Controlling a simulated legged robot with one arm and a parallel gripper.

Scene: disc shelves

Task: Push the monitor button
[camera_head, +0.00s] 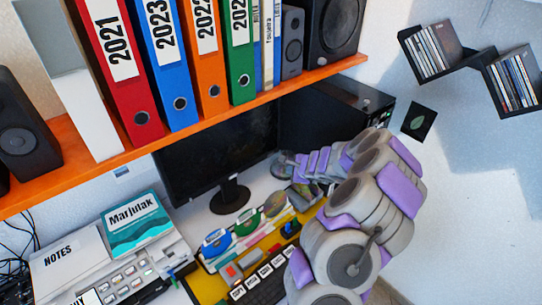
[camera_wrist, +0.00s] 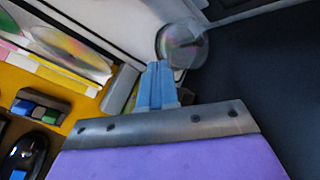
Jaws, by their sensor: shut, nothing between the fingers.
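The monitor (camera_head: 215,145) is black with a dark screen and stands on a round black foot (camera_head: 231,197) on the desk below the orange shelf. I cannot make out its button in either view. My gripper (camera_wrist: 160,68) shows in the wrist view with its two blue fingers together and nothing between them. In the head view my arm reaches in from the lower right, and its end is near the monitor's lower right corner. The fingertips are too small to tell there, so I cannot say whether they touch anything.
A black computer case (camera_head: 335,112) stands right of the monitor. A shiny disc (camera_wrist: 183,43) lies just beyond my fingers. Disc cases (camera_head: 245,235), a keyboard (camera_head: 262,290) and a yellow mat crowd the desk front. The orange shelf (camera_head: 90,160) with binders overhangs the monitor.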

